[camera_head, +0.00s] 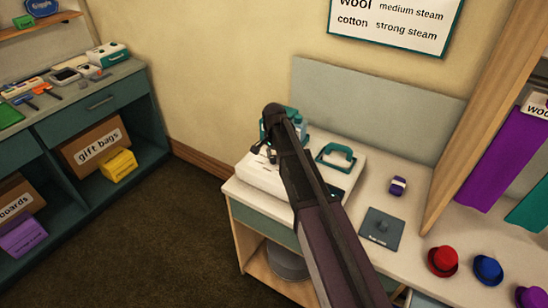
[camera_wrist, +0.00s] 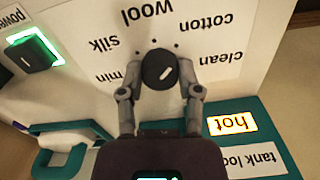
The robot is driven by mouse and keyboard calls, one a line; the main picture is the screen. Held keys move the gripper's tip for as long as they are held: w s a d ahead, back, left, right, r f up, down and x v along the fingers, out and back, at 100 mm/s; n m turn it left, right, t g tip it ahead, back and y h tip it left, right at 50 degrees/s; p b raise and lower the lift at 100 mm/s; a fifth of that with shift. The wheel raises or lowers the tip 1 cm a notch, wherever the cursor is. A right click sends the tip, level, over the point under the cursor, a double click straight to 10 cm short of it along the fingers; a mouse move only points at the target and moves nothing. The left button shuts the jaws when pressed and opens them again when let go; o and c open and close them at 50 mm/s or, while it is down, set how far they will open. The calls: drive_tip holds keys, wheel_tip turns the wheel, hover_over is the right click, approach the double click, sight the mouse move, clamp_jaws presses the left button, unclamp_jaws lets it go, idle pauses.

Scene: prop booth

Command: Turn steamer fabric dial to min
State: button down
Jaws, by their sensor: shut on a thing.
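The steamer (camera_head: 262,174) is a white box with teal parts on the counter, partly hidden behind my arm. In the wrist view, its round black fabric dial (camera_wrist: 157,64) carries a short white mark, slanted. Upside-down labels min, silk, wool, cotton and clean surround the dial; I cannot tell which label the mark points at. My gripper (camera_wrist: 160,80) has one finger on each side of the dial and is shut on it. In the head view, my gripper (camera_head: 264,148) is over the steamer; the dial is hidden there.
A green-lit power switch (camera_wrist: 32,53), a lit hot sign (camera_wrist: 229,123) and a tank lock label (camera_wrist: 258,160) are near the dial. A teal handle (camera_head: 335,155), a purple item (camera_head: 397,186), a grey pad (camera_head: 382,229) and hats lie to the right.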

drive_tip(key=n, duration=0.7)
drive_tip(key=shift+s+n, duration=0.1)
drive_tip(key=shift+n, duration=0.2)
drive_tip(key=n, duration=1)
drive_tip(key=shift+n, duration=0.4)
drive_tip(key=n, duration=0.3)
drive_tip(key=shift+n, duration=0.3)
drive_tip(key=n, duration=0.6)
drive_tip(key=shift+n, duration=0.4)
